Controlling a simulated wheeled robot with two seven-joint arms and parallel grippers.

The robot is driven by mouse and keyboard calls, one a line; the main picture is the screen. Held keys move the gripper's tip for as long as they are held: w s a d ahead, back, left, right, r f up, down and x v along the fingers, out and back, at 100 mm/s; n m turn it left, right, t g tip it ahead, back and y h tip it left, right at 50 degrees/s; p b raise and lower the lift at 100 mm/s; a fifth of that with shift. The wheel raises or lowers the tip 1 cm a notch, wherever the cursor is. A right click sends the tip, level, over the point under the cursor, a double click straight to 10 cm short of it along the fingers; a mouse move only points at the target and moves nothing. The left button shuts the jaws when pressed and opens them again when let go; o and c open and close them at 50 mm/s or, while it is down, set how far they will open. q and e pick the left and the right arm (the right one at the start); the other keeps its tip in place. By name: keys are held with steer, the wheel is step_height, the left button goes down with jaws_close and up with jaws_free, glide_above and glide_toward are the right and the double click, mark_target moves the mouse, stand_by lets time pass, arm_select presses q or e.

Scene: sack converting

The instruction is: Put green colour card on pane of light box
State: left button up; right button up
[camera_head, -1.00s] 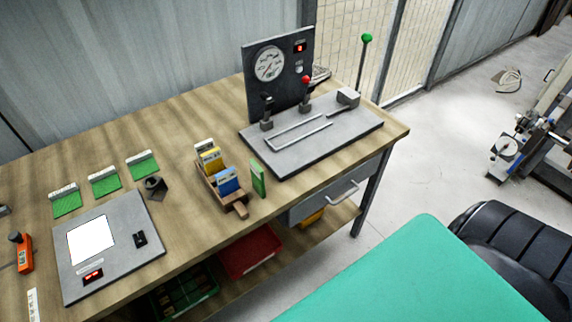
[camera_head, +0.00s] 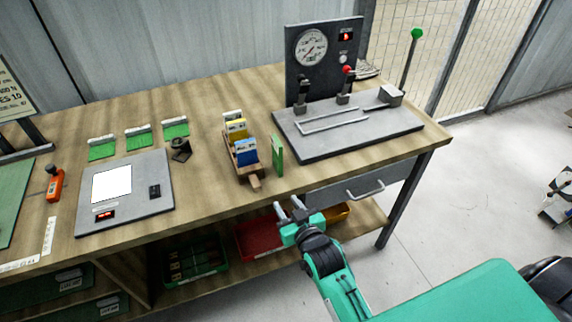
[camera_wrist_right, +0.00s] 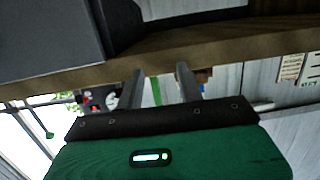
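The green colour card (camera_head: 277,155) stands upright on the wooden bench, just right of the card rack (camera_head: 256,181). The light box (camera_head: 128,215) is a grey panel on the left part of the bench, with a bright white pane (camera_head: 111,185) that is bare. My right gripper (camera_head: 289,206) is in front of the bench edge, below and nearer than the green card, and apart from it. Its two fingers (camera_wrist_right: 160,83) are spread with nothing between them; a green strip (camera_wrist_right: 156,92) shows beyond them in the right wrist view. My left gripper is in no view.
The rack holds blue, yellow and other cards. Several green swatches (camera_head: 143,136) and a dark small block (camera_head: 181,149) lie behind the light box. A gauge press (camera_head: 345,132) stands right of the card. Red (camera_head: 258,240) and green bins sit on the shelf below.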

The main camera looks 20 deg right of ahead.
steer(key=t, duration=0.2)
glide_toward(281, 153)
steer(key=shift+m+h, duration=0.3)
steer(key=w, duration=0.8)
steer(key=shift+a+p, duration=0.35)
steer(key=shift+p, duration=0.05)
steer(key=w+p, duration=0.1)
steer(key=w, duration=0.3)
steer(key=shift+w+a+f, duration=0.1)
steer(key=shift+w, duration=0.3)
steer(key=shift+c, duration=0.7)
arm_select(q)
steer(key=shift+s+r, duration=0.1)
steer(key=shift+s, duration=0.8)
arm_select(e)
jaws_close()
